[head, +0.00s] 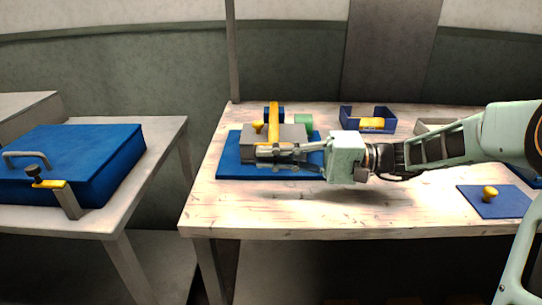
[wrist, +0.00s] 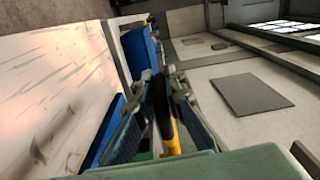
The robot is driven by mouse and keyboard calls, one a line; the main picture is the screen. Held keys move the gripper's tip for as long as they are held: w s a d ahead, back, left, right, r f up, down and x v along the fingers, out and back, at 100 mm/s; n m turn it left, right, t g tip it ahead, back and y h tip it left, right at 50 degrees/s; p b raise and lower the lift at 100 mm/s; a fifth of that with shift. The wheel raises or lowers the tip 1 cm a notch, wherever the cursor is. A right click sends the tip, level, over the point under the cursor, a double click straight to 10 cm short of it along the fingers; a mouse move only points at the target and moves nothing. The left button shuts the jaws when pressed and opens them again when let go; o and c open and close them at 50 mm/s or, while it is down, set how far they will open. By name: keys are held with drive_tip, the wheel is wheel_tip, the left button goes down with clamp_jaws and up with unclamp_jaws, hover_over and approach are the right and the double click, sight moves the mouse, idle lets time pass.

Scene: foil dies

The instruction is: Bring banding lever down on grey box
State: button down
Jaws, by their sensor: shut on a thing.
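The grey box (head: 293,133) sits on a blue base plate (head: 232,162) at the left of the wooden table. The yellow banding lever (head: 274,120) runs across the top of the box from a blue bracket at the back toward the front. My gripper (head: 262,150) is at the front side of the box, its fingers pointing left. In the wrist view, my gripper (wrist: 165,82) is shut on the lever's black grip (wrist: 162,108), with the yellow bar (wrist: 173,138) running beyond it. My fingers hide the lever's front end in the head view.
A yellow knob (head: 258,127) and a green cylinder (head: 303,120) are by the box. A blue open bin (head: 348,122) holds a yellow piece. A blue plate with a yellow knob (head: 490,193) lies at right. A blue case (head: 85,150) is on the left table. The table's front middle is clear.

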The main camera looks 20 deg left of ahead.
drive_tip(key=shift+f, duration=0.2)
drive_tip(key=c, duration=2)
unclamp_jaws()
drive_tip(key=shift+w+f, duration=0.1)
drive_tip(key=v, duration=1.2)
